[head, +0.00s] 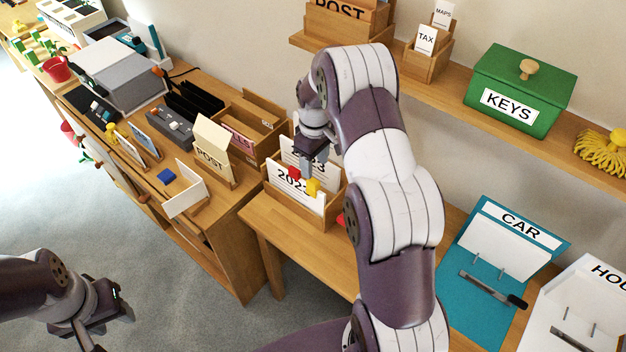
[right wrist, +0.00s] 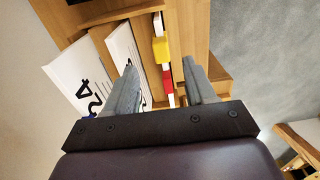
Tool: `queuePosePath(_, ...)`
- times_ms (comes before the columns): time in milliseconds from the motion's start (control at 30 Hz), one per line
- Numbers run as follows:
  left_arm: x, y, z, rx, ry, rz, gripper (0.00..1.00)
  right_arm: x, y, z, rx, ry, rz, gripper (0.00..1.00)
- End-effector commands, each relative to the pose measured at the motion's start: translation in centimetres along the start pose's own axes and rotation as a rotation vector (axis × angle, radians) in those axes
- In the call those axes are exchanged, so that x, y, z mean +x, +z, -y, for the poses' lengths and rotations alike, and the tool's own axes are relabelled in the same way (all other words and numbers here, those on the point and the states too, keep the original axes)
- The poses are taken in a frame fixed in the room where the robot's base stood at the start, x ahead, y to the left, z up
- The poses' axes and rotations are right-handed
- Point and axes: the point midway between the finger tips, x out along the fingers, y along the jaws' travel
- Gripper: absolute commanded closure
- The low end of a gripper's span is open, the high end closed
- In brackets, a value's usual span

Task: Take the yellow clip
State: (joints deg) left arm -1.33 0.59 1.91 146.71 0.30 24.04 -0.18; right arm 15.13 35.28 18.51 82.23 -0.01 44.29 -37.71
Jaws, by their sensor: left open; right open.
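The yellow clip (head: 313,187) sits at the top edge of the front white card marked 2023 (head: 287,182), in a wooden card box (head: 297,210) on the desk. My right gripper (head: 306,168) is open, pointing down just above the cards. In the right wrist view the yellow clip (right wrist: 160,49) shows between the open finger tips (right wrist: 159,65), with nothing visibly gripped; whether a finger touches it I cannot tell. A red clip (head: 294,173) is close to the left of the yellow one. My left gripper (head: 98,335) is open and empty, low over the floor.
A POST holder (head: 213,155) and wooden trays (head: 250,122) stand left of the card box. A teal CAR board (head: 500,260) is on the right. The shelf above carries a green KEYS box (head: 522,88).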

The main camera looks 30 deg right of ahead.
Motion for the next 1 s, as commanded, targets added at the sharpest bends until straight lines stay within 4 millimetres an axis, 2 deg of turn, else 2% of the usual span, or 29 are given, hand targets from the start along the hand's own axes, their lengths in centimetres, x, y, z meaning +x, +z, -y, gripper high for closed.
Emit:
queuePosePath(100,-0.7,-0.1,0.0,0.000,0.000,0.000,0.57,2.0,0.0,0.0,0.000,0.000,0.000,0.45)
queuePosePath(200,-0.9,-0.1,0.0,0.000,0.000,0.000,0.57,3.0,0.0,0.0,0.001,0.001,-0.002,0.45)
queuePosePath(367,-2.7,-0.3,0.0,0.000,0.000,-0.001,0.57,5.6,0.2,0.4,0.001,-0.001,0.002,0.45)
queuePosePath(500,-2.9,-0.4,0.0,0.000,0.000,-0.001,0.57,7.8,0.1,0.3,0.001,0.002,-0.003,0.45)
queuePosePath(733,-2.8,-0.3,0.0,0.000,0.000,0.000,0.57,8.2,0.1,0.3,0.002,0.003,-0.005,0.45)
queuePosePath(767,-2.8,-0.3,0.0,0.000,0.000,0.000,0.57,8.2,0.1,0.3,0.002,0.003,-0.005,0.52)
queuePosePath(900,-2.8,-0.3,0.0,0.000,0.000,0.000,0.57,8.2,0.1,0.3,0.002,0.003,-0.005,0.97)
queuePosePath(1000,-2.8,-0.3,0.0,0.000,0.000,0.000,0.57,8.2,0.1,0.3,0.002,0.003,-0.005,1.00)
